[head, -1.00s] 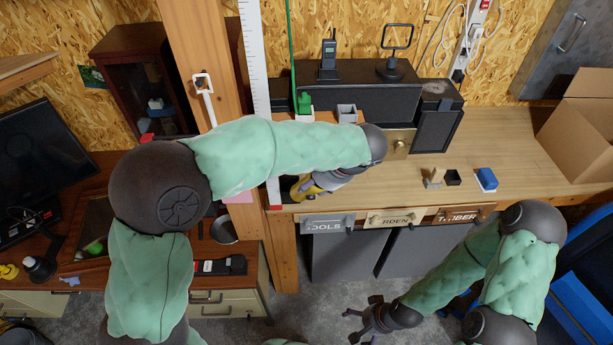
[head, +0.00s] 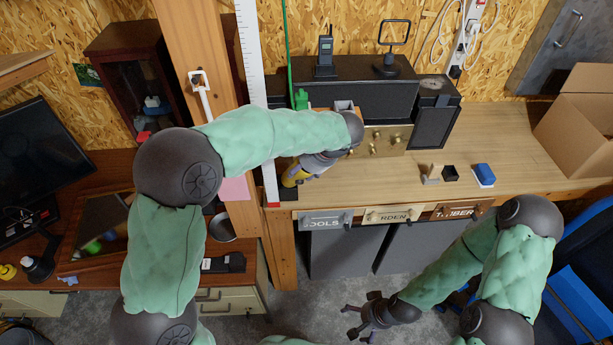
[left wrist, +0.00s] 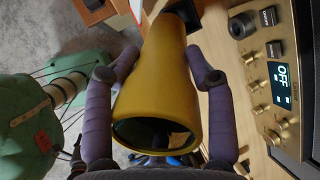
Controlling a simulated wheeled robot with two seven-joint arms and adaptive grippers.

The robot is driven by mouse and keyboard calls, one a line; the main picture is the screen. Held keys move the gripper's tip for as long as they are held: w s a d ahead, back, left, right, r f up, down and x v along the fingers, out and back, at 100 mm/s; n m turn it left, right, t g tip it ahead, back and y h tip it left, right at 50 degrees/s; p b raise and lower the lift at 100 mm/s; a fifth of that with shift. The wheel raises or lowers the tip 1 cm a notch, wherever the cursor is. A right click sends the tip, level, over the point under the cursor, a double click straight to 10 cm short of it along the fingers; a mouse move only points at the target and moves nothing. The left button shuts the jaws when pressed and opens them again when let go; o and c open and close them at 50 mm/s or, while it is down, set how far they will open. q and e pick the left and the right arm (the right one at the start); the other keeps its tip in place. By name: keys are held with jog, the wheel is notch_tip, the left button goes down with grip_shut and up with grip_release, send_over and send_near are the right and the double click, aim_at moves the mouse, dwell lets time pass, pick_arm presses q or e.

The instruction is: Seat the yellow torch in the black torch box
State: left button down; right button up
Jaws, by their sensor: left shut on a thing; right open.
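The yellow torch (head: 293,175) is held by my left gripper (head: 308,169) above the left front corner of the bench. In the left wrist view the torch (left wrist: 158,70) lies between both fingers, with its wide dark lens end toward the camera. A low black box (head: 288,194) sits on the bench corner just below the torch. The torch looks apart from it and tilted; the inside of the box cannot be made out. My right gripper (head: 365,318) is open and empty, low in front of the bench.
A black stereo with a gold panel (head: 386,142) stands behind, close to the left gripper. A wooden block (head: 433,174), a small black box (head: 450,174) and a blue block (head: 484,175) stand to the right. A wooden post (head: 222,100) rises at left. The bench's middle is clear.

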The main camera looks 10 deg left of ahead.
pick_arm(q)
jog(key=w+a+f, duration=0.1)
jog(key=f, duration=0.1)
jog(key=w+a+f, duration=0.1)
jog(key=w+f, duration=0.1)
jog(key=f, duration=0.1)
jog(key=w+a+f, duration=0.1)
jog(key=w+f, duration=0.1)
jog(key=shift+w+a+f, duration=0.2)
jog(key=shift+a+f, duration=0.05)
jog(key=shift+f, duration=0.15)
jog(key=shift+s+f, duration=0.2)
jog(key=shift+f, duration=0.65)
jog(key=c, duration=0.8)
grip_release()
jog(key=shift+f, duration=0.1)
jog(key=o, duration=0.4)
jog(key=shift+a, duration=0.1)
jog(key=shift+w+a, duration=0.15)
jog(key=shift+w, duration=0.05)
